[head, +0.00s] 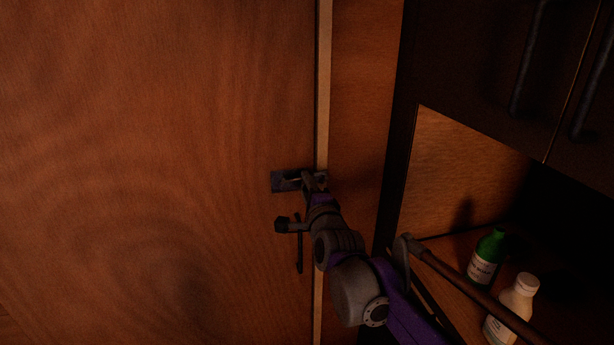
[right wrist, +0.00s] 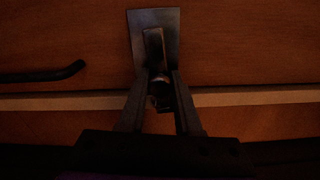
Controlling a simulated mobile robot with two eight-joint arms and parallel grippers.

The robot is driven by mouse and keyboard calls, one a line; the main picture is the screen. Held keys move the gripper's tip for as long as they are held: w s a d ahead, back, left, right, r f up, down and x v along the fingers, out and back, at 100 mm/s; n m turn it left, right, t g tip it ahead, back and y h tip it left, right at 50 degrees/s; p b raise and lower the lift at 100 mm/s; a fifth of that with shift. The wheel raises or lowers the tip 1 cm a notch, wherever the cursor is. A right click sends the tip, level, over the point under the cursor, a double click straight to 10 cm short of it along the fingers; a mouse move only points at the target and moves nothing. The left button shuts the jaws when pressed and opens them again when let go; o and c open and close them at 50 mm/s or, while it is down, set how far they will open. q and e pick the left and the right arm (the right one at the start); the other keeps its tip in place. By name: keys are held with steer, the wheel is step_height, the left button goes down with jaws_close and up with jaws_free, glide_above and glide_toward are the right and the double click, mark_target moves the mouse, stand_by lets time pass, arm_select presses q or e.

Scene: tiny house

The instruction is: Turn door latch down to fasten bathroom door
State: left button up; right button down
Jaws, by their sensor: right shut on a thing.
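The bathroom door (head: 160,170) is a large wooden panel, and its right edge lies beside a pale vertical strip. The door latch has a dark metal plate (head: 284,181) near that edge; the plate also shows in the right wrist view (right wrist: 171,22). Its small lever (right wrist: 154,45) reaches from the plate toward the door edge, about level in the head view. My right gripper (head: 313,182) is at the latch, shut on the lever's end between its fingers (right wrist: 161,84). The fingers partly hide that end. My left gripper is out of view.
A thin dark door handle (head: 299,252) is just below the latch. At right, a shelf holds a green bottle (head: 487,258) and a white bottle (head: 514,308), with a bar (head: 458,278) in front. Dark cabinets (head: 490,70) hang above.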

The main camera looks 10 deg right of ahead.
steer(key=shift+m+p, duration=0.4)
steer(key=shift+m, duration=0.4)
steer(key=shift+f, duration=0.15)
steer(key=c, duration=0.6)
jaws_free()
steer(key=shift+f, duration=0.1)
steer(key=shift+s, duration=0.1)
steer(key=s, duration=1)
steer(key=shift+s+d+b, duration=0.2)
steer(key=shift+s+b, duration=0.1)
steer(key=shift+f, duration=0.1)
